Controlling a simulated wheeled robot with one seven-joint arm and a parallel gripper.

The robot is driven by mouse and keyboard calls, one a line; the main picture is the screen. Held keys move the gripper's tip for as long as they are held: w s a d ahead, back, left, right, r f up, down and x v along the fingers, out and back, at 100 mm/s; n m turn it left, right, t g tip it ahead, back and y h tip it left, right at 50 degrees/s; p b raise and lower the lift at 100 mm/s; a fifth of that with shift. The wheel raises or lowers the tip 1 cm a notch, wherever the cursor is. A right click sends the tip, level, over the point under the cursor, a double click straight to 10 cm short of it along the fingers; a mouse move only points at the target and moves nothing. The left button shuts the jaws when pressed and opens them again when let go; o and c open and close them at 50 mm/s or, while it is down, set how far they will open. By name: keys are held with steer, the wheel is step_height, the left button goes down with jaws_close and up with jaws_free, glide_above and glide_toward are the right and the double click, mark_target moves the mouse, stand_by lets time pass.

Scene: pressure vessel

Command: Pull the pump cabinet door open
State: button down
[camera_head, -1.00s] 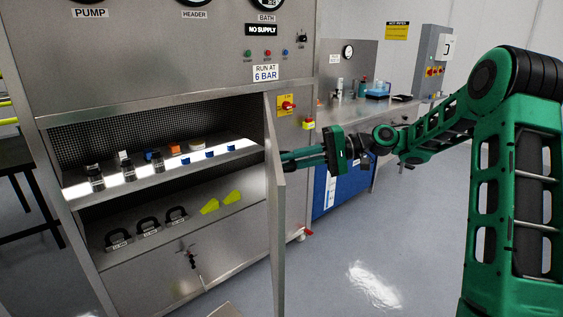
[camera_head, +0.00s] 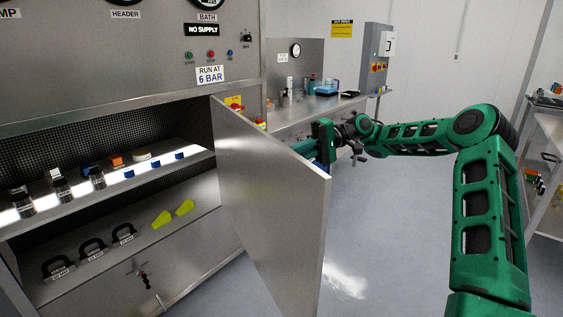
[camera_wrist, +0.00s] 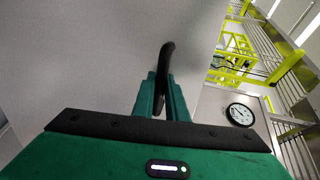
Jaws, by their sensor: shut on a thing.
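The pump cabinet door (camera_head: 272,200) is a plain metal panel standing well open, swung out from the cabinet front, and its inner face shows in the head view. In the wrist view the door's outer face (camera_wrist: 80,60) fills the left and middle. A black handle (camera_wrist: 166,62) stands out from it. My gripper (camera_wrist: 162,98) is shut on this handle, with one green finger on each side. In the head view the gripper body (camera_head: 326,143) is behind the door's far side, and the handle and fingertips are hidden by the door.
The open cabinet has an upper shelf (camera_head: 110,188) with bottles and small blue and orange items. Its lower level holds black handles (camera_head: 92,248) and yellow pieces (camera_head: 172,213). A bench (camera_head: 310,108) stands behind my arm. Clear floor (camera_head: 385,220) lies right of the door.

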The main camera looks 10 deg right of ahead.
steer(key=shift+w+d, duration=0.25)
steer(key=shift+d, duration=0.3)
steer(key=c, duration=2)
jaws_free()
steer(key=shift+w+f, duration=0.1)
steer(key=shift+c, duration=0.2)
steer(key=v, duration=1.1)
